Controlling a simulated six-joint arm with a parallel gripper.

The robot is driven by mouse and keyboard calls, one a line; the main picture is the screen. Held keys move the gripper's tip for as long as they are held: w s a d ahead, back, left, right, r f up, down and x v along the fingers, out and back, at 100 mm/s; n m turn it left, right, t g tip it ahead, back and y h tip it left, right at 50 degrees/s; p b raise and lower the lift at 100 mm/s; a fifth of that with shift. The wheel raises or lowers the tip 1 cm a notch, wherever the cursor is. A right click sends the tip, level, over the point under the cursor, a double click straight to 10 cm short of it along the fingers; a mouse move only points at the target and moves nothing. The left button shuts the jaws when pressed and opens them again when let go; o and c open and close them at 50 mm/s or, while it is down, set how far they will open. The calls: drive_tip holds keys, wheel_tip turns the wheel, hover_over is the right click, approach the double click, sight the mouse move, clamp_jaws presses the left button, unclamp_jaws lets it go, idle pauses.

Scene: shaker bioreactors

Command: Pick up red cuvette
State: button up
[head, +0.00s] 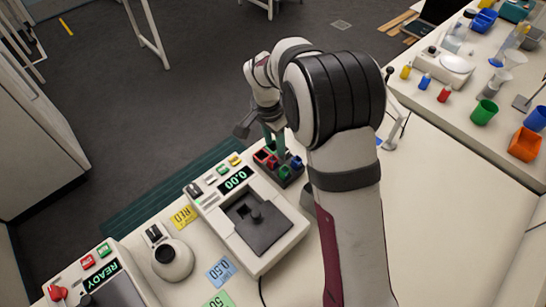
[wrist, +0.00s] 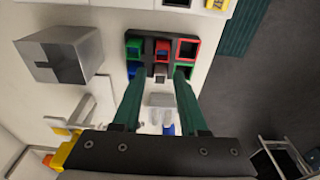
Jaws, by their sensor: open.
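A dark rack (head: 290,179) holds several small coloured cuvettes and stands beyond the scale. A red cuvette (wrist: 187,48) with a square open top sits in the rack's upper right corner in the wrist view. A second, darker red one (wrist: 162,46) is in the middle column. In the head view, red (head: 262,156) shows at the rack's left side. My gripper (wrist: 158,74) is open, with its two green fingers apart at the rack's near edge and nothing between them. In the head view my arm partly hides the gripper, and I cannot tell its exact height above the rack.
Blue (wrist: 133,69) and green (wrist: 185,71) cuvettes sit close to the red ones. The scale (head: 262,222) reading 0.00 stands beside the rack. A grey metal box (wrist: 70,52) is left of the rack in the wrist view. Bare bench lies right of my arm.

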sight(272, 157)
drive_tip(key=f, duration=0.6)
drive_tip(key=shift+a+f, duration=0.2)
drive_tip(key=shift+a, duration=0.05)
clamp_jaws()
drive_tip(key=shift+r, duration=0.1)
wheel_tip(272, 157, up, 10)
drive_tip(key=shift+s, duration=0.15)
